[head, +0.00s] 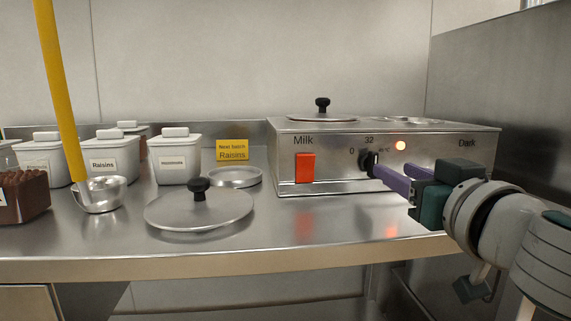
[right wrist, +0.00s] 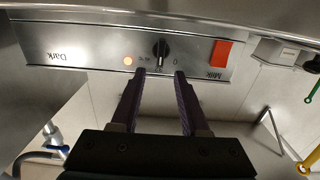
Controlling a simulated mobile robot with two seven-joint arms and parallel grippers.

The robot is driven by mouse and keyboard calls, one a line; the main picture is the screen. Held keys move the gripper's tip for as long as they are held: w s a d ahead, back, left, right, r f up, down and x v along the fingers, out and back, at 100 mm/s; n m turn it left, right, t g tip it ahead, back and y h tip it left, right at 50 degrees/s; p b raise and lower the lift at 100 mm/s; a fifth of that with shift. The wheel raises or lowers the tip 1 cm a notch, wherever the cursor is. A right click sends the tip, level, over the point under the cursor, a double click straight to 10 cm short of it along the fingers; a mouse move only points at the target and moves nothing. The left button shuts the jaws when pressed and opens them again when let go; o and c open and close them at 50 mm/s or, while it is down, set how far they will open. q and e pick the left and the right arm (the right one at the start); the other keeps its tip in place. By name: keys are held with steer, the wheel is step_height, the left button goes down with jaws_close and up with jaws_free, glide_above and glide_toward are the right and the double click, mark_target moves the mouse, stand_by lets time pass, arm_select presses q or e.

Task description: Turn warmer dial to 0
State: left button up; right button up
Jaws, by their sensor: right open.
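The warmer (head: 330,178) is a steel box at the right of the counter, with "Milk" and "Dark" labels on its front. Its black dial (head: 366,161) sits between a "0" mark on the left and "32" above. In the right wrist view the dial (right wrist: 161,49) appears upside down, its grip roughly vertical; its exact setting is hard to read. My right gripper (head: 374,170) is open, its purple fingers pointing at the dial. In the right wrist view the fingertips (right wrist: 160,73) lie either side of the dial's line, just short of it. My left gripper is not in view.
An orange-lit lamp (head: 400,146) is right of the dial and a red switch (head: 305,168) is left. A round lid (head: 200,210) lies on the counter. A yellow-handled ladle (head: 100,194), white tubs (head: 110,158) and a yellow sign (head: 232,149) stand at left.

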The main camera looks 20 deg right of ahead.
mark_target(375, 160)
steer(key=x, duration=0.6)
steer(key=shift+w, duration=0.2)
jaws_close()
stand_by(0.4)
